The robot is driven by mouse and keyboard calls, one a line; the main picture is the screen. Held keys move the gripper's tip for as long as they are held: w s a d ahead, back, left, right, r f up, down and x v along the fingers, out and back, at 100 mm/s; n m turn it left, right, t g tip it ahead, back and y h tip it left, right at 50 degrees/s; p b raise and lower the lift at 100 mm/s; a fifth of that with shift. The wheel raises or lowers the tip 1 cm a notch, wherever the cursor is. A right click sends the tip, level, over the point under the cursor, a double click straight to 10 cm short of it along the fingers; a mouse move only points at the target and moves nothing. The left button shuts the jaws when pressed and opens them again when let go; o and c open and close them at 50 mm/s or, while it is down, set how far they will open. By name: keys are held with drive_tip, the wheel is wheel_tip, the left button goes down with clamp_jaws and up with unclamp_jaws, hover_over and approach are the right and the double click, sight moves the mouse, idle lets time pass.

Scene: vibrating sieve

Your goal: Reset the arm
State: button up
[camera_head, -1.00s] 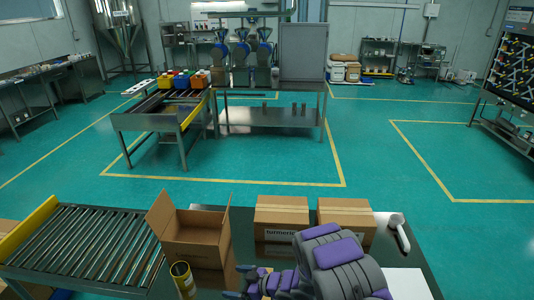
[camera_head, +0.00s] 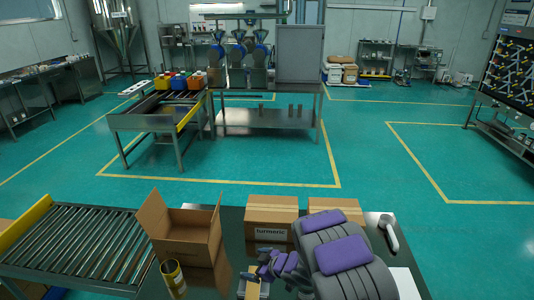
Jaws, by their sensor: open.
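My arm, dark grey with purple pads, reaches up from the bottom edge, right of centre. My gripper (camera_head: 256,272) is at its left end, low over the dark table (camera_head: 228,243), open, with nothing seen between its fingers. Its fingertips are small and partly hidden. An open cardboard box (camera_head: 186,243) stands left of it. A yellow and dark can (camera_head: 173,278) stands in front of that box. A closed carton (camera_head: 271,218) stands behind my gripper, and a second carton (camera_head: 332,207) is partly hidden behind my arm.
A roller conveyor (camera_head: 75,248) with a yellow rail lies at the left. A white handheld tool (camera_head: 388,232) lies right of my arm. A small tan item (camera_head: 252,290) is below my gripper. A bench with colored containers (camera_head: 178,80) stands farther back; the green floor between is open.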

drive_tip(key=w+d+r+m+t+h, duration=0.1)
drive_tip(key=w+d+r+m+h, duration=0.15)
drive_tip(key=d+r+h, duration=0.45)
drive_tip(key=s+d+r+m+g+h, duration=0.1)
drive_tip(key=s+d+r+m+h, duration=0.15)
drive_tip(key=s+d+r, duration=0.45)
drive_tip(key=s+d+r+m+h, duration=0.1)
drive_tip(key=s+d+r+m, duration=0.15)
drive_tip(key=d+r, duration=0.45)
drive_tip(key=s+a+r+m+g, duration=0.1)
drive_tip(key=s+r+g, duration=0.1)
drive_tip(key=s, duration=1)
drive_tip(key=s+a+r+m+g+y, duration=0.1)
drive_tip(key=s+r+m+g, duration=0.1)
drive_tip(key=s, duration=1.1)
drive_tip(key=s+a+r+m+g+y, duration=0.1)
drive_tip(key=s+g, duration=0.3)
drive_tip(key=s, duration=0.8)
drive_tip(key=shift+s+a+r+m, duration=0.45)
drive_tip(key=shift+r+m, duration=0.2)
drive_tip(key=shift+r, duration=0.25)
drive_tip(key=shift+d, duration=0.1)
